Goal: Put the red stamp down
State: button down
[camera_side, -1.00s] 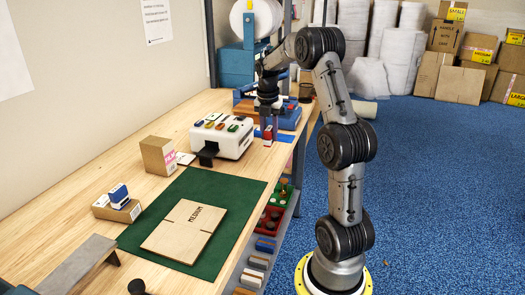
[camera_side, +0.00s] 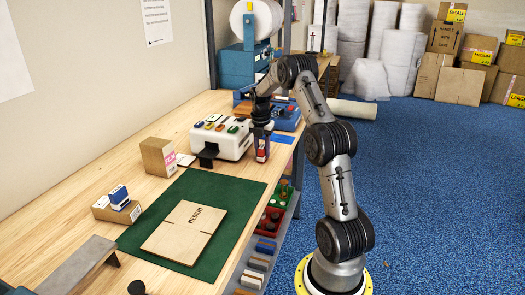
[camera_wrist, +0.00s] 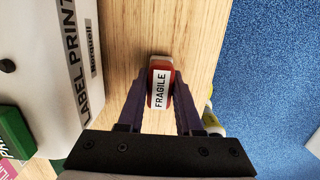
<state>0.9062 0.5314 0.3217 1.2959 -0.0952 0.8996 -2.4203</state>
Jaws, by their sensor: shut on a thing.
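The red stamp (camera_wrist: 151,76) has a white label reading FRAGILE on top. My gripper (camera_wrist: 160,100) is shut on it, with one dark finger on each side. In the side view the stamp (camera_side: 262,155) hangs below my gripper (camera_side: 262,147), near the table's right edge, to the right of the white label printer (camera_side: 221,139). I cannot tell whether its underside touches the wood.
A blue patch (camera_side: 283,139) lies behind the stamp. A green mat (camera_side: 150,218) with a flat carton marked MEDIUM (camera_side: 187,232) lies in front. A blue stamp (camera_side: 119,195) rests on a small box. Bins (camera_side: 272,222) hang below the table edge.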

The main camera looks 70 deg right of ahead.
jog(key=shift+f, duration=0.1)
jog(key=c, duration=0.6)
grip_release()
